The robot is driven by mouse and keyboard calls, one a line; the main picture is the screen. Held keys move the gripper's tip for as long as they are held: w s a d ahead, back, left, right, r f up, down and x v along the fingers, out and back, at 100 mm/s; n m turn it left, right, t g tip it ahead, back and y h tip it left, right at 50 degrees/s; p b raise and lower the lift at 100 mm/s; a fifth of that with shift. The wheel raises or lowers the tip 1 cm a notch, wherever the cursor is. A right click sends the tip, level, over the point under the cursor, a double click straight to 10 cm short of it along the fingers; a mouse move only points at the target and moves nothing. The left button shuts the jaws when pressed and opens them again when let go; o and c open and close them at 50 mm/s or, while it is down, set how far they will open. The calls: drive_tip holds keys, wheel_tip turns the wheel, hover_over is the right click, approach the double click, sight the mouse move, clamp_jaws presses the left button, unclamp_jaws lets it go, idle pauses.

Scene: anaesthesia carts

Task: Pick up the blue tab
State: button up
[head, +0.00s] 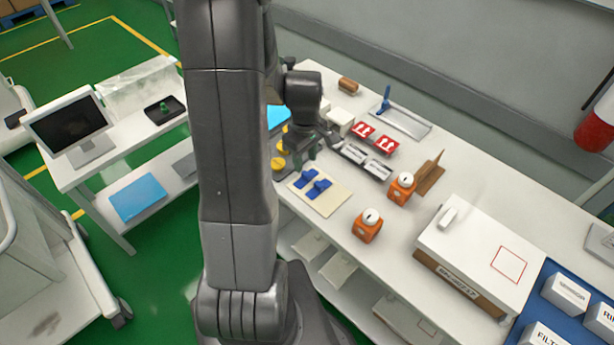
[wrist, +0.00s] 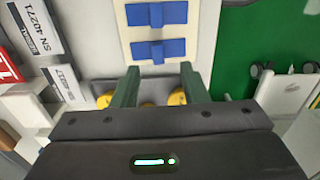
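Two blue tabs lie on a cream board (head: 327,204) on the white bench. In the head view one blue tab (head: 305,177) is at the back left and the other (head: 319,188) is nearer the board's middle. The wrist view shows both, a near tab (wrist: 160,51) and a far tab (wrist: 157,14), on the same board (wrist: 196,38). My gripper (wrist: 159,73) has its two dark green fingers apart with no tab between them. The near tab is just ahead of the fingertips in the picture. In the head view my gripper (head: 299,159) is beside the board's back left edge.
Yellow round parts (wrist: 177,97) show beyond the fingers. Two orange containers (head: 367,226) (head: 402,188) stand right of the board. Red boxes (head: 375,138) and a grey tray (head: 362,161) with labelled pieces lie behind. A large white box (head: 478,250) is at right.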

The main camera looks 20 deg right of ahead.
sight(306, 173)
drive_tip(key=shift+d+f+p, duration=0.15)
drive_tip(key=shift+f+p, duration=0.25)
drive_tip(key=shift+f, duration=2.25)
drive_tip(key=shift+c, duration=0.2)
clamp_jaws()
